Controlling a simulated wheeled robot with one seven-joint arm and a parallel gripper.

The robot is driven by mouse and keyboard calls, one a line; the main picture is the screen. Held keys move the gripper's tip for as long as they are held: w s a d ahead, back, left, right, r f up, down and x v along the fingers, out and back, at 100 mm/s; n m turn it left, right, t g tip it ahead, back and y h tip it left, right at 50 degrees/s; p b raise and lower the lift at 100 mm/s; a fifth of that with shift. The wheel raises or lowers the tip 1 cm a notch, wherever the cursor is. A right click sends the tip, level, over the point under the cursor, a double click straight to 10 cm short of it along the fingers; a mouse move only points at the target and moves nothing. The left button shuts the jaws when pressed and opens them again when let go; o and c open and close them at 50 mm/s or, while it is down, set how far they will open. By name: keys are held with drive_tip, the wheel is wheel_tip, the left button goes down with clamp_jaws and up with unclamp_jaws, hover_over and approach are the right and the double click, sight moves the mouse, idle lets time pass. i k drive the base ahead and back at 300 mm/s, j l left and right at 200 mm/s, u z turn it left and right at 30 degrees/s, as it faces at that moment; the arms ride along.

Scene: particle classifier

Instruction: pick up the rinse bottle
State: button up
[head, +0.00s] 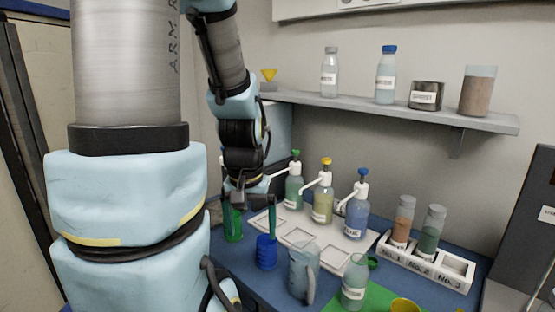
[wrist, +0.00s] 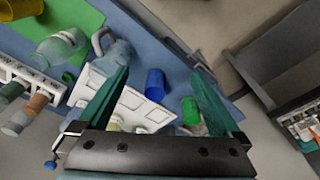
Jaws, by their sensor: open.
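I cannot read which label marks the rinse bottle. Two more labelled bottles stand on the shelf, one pale-capped (head: 330,76) and one blue-capped (head: 386,82). My gripper (head: 250,220) is open and points down over the left of the blue table, near the blue cup (head: 266,254) and a green container (head: 233,226). In the wrist view my gripper (wrist: 160,74) has nothing visibly held between its fingers.
Green, yellow and blue pump bottles (head: 323,204) stand at the back of a white tray (head: 350,250). A clear jug (head: 303,270) stands in front. A white rack (head: 425,264) holds two vials at right. The wall shelf (head: 400,112) overhangs the table; a grey box (head: 530,230) is at right.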

sight(356, 272)
drive_tip(key=z, duration=1.3)
drive_tip(key=j+u, duration=0.35)
drive_tip(key=j, duration=0.2)
drive_tip(key=i+j+u, duration=0.1)
drive_tip(key=j+u, duration=0.25)
drive_tip(key=j, duration=0.15)
